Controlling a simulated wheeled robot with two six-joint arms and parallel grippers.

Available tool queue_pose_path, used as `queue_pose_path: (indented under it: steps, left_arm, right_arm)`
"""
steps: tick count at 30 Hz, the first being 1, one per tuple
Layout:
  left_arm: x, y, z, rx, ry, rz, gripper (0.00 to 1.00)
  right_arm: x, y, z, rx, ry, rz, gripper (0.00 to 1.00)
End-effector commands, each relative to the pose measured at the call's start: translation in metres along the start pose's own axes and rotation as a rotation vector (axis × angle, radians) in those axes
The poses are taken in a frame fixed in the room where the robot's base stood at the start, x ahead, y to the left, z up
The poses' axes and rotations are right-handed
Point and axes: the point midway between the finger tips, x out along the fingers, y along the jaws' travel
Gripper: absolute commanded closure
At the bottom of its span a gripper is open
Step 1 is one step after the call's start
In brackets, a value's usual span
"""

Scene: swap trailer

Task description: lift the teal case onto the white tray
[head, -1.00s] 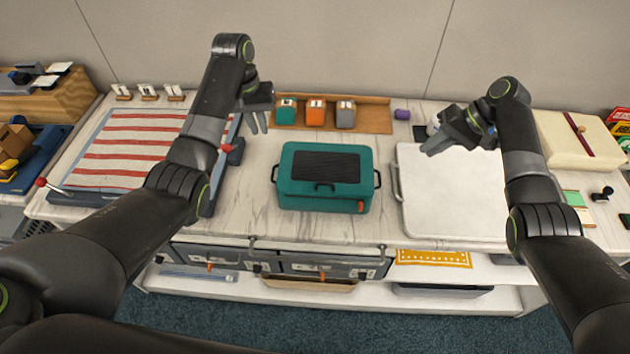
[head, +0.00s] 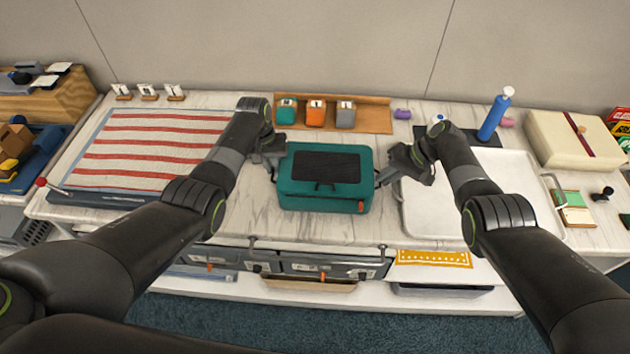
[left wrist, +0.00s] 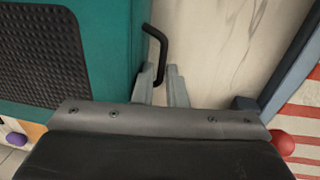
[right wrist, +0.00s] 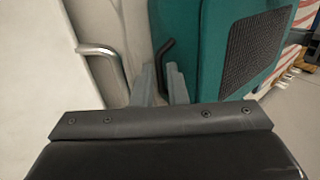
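The teal case (head: 300,190) with a dark ribbed lid panel sits on the marble counter, a handle on each side. My left gripper (head: 272,168) is at its left handle. In the left wrist view the black handle (left wrist: 157,42) reaches between the fingertips (left wrist: 160,75), which stand apart. My right gripper (head: 384,176) is at the right handle. In the right wrist view that handle (right wrist: 166,48) lies between the parted fingertips (right wrist: 163,75). The white tray (head: 440,222) lies flat to the right of the case, partly hidden by my right arm.
A striped cloth panel (head: 150,150) lies left. Small teal, orange and grey items stand on a brown board (head: 375,115) behind the case. A blue bottle (head: 494,115) stands behind the tray. A cream box (head: 570,138) is at the right. Bare marble lies in front of the case.

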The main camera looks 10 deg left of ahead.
Motion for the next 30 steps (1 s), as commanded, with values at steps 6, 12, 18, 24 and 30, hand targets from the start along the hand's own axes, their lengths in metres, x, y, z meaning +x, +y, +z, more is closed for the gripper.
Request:
queue_pose_path:
  steps: [6, 12, 18, 24, 30]
  left_arm:
    - [0.0053, 0.0001, 0.0001, 0.001, 0.0, 0.0, 0.88]
    - [0.0056, 0.0, 0.0001, 0.001, 0.0, -0.001, 0.88]
    - [0.0056, -0.0001, 0.0002, 0.0, 0.0, -0.001, 1.0]
    - [0.0056, -0.0003, 0.0003, 0.0, 0.0, -0.001, 1.0]
    - [0.0056, -0.0004, 0.0003, -0.001, -0.001, -0.001, 1.0]
  right_arm:
    - [0.0055, -0.0004, 0.0002, -0.001, 0.0, 0.001, 0.87]
    - [0.0056, -0.0003, 0.0001, -0.001, 0.001, 0.001, 0.87]
    - [0.0055, -0.0001, 0.0002, -0.001, 0.001, 0.001, 1.0]
    - [0.0054, 0.0, 0.0002, -0.001, 0.0, 0.001, 1.0]
    - [0.0054, 0.0002, 0.0003, 0.0, 0.001, 0.001, 1.0]
